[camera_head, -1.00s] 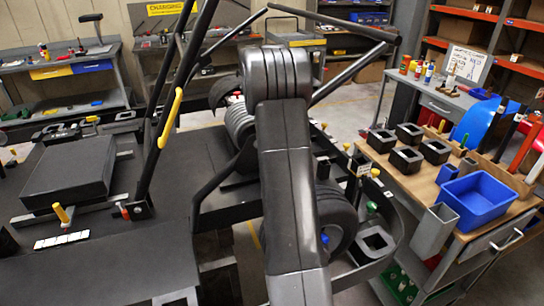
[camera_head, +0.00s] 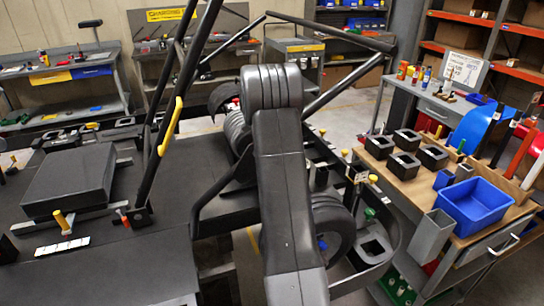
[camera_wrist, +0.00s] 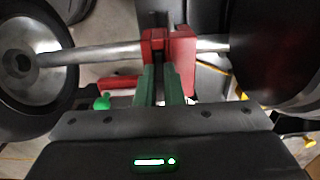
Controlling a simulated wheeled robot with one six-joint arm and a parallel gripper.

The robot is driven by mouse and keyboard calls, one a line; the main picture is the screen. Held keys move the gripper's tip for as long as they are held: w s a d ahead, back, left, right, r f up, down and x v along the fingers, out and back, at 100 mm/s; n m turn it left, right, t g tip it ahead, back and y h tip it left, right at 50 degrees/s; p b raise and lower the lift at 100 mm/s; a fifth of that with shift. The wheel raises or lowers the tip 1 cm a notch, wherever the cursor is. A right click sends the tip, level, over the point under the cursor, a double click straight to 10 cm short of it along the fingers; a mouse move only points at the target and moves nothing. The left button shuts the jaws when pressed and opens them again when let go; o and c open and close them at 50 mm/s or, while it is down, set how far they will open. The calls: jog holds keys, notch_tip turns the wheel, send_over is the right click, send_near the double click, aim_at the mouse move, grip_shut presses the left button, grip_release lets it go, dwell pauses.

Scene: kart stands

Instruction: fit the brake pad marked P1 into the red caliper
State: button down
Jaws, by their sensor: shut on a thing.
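The red caliper (camera_wrist: 181,48) shows in the wrist view at the top middle, as red blocks around a metal axle (camera_wrist: 105,52). My gripper (camera_wrist: 158,76) points at it from below, with two green fingers close together. The fingers are shut on a narrow grey piece that I take for the brake pad; it is mostly hidden between them, and no P1 mark is readable. The fingertips reach the red blocks in the picture. I cannot tell whether the pad touches the caliper or is inside it. In the head view my arm hides the gripper, pad and caliper.
A wheel (camera_wrist: 28,60) stands left of the gripper, and a dark round part (camera_wrist: 275,45) stands right. A red piece (camera_wrist: 118,82) and green knob (camera_wrist: 102,102) lie close left. A bench with a blue tray (camera_head: 474,203) and black square holders (camera_head: 380,146) stands right.

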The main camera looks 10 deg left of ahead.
jog(key=shift+f, duration=0.2)
jog(key=c, duration=1.5)
grip_release()
jog(key=shift+c, duration=0.2)
notch_tip(320, 180, up, 12)
jog(key=b, duration=0.1)
jog(key=shift+r, duration=0.2)
jog(key=shift+f, duration=0.1)
notch_tip(320, 180, down, 12)
jog(key=shift+p, duration=0.5)
notch_tip(320, 180, up, 2)
jog(key=shift+r+b, duration=0.2)
jog(key=shift+b, duration=0.1)
jog(key=shift+r, duration=0.7)
